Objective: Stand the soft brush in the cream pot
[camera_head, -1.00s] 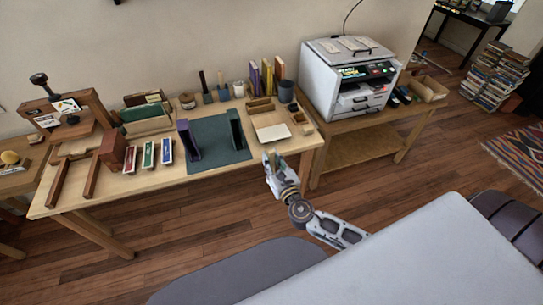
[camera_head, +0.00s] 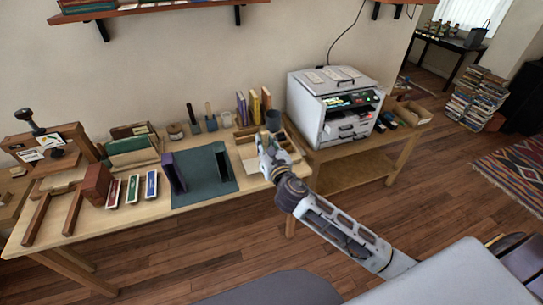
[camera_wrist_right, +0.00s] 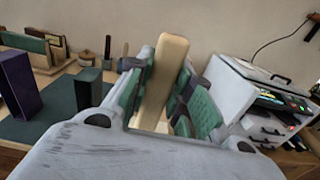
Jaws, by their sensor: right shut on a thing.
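My right gripper (camera_head: 265,146) is shut on a pale tan, flat-sided piece, taken to be the soft brush (camera_wrist_right: 164,70). In the right wrist view the brush stands up between the green finger pads, slightly tilted; its bristles cannot be made out. In the head view the gripper is above the right part of the worktable, over the wooden tray. The cream pot (camera_head: 227,119) stands at the back of the table, left of and beyond the gripper, apart from it. My left gripper is out of view.
Two dark pots with upright tools (camera_head: 195,126) stand left of the cream pot. Upright books (camera_head: 253,108) and a dark grey cup (camera_head: 273,120) are at its right. A green mat (camera_head: 205,190) holds two upright bookends. A white printer (camera_head: 335,105) stands further right.

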